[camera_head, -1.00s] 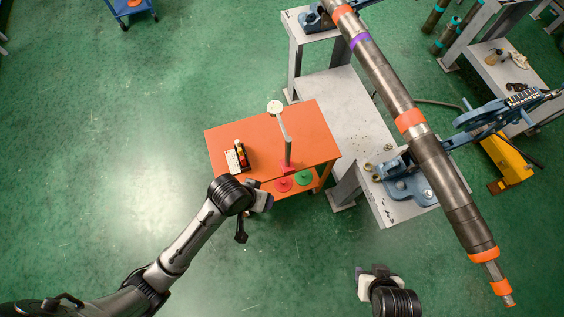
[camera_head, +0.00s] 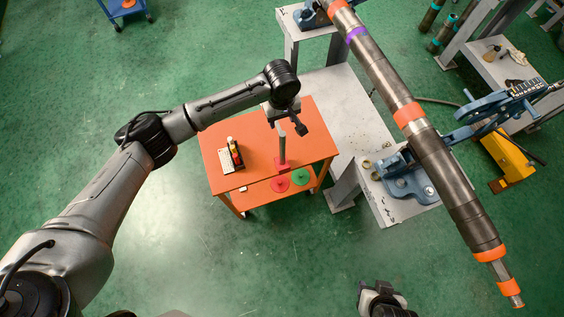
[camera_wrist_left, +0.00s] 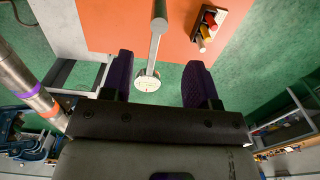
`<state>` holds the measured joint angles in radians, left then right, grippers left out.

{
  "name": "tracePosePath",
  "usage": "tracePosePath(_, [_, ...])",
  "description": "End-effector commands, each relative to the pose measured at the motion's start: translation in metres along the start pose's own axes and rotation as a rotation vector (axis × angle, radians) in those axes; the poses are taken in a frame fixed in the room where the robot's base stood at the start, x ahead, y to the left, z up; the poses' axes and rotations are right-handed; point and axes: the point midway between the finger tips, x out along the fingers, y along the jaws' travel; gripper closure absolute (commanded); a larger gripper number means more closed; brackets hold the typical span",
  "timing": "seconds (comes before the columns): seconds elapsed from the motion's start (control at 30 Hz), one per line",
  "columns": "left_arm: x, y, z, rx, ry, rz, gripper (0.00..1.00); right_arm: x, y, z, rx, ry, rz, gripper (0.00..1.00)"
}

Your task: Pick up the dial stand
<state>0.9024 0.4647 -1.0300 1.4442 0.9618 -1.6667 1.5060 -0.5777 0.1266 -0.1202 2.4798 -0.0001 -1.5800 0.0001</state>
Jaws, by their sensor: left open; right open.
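The dial stand (camera_head: 282,151) stands upright on the orange cart (camera_head: 230,190), its post rising from a red base. In the left wrist view the round pale dial (camera_wrist_left: 147,83) and grey post (camera_wrist_left: 156,40) show between the two purple-padded fingers of my left gripper (camera_wrist_left: 160,82), nearer the left finger. The fingers are apart and not closed on it. I cannot tell whether the dial lies within their reach. My right gripper (camera_head: 380,293) is open, low in the head view, far from the stand.
A tray with red and yellow items (camera_head: 233,155) sits on the cart left of the stand. A red disc (camera_head: 280,184) and green disc (camera_head: 301,177) lie on the lower shelf. A grey bench (camera_head: 350,115) and long pipe (camera_head: 410,120) stand to the right.

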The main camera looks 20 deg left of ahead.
Motion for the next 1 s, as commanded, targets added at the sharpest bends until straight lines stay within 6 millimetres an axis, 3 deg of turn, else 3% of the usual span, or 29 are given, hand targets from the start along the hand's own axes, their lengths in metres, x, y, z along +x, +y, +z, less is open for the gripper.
tracePosePath(0.3, [0.052,0.000,0.000,-0.002,0.000,-0.002,0.46,-0.005,-0.002,-0.001,0.006,-0.001,-0.005,0.49])
tracePosePath(0.67, [0.075,0.001,0.000,0.000,0.001,0.000,0.46,-0.007,-0.003,-0.002,0.010,-0.001,-0.008,0.49])
tracePosePath(1.0, [0.116,0.002,0.000,-0.001,0.000,-0.001,0.46,-0.013,-0.002,-0.004,0.007,-0.002,-0.006,0.49])
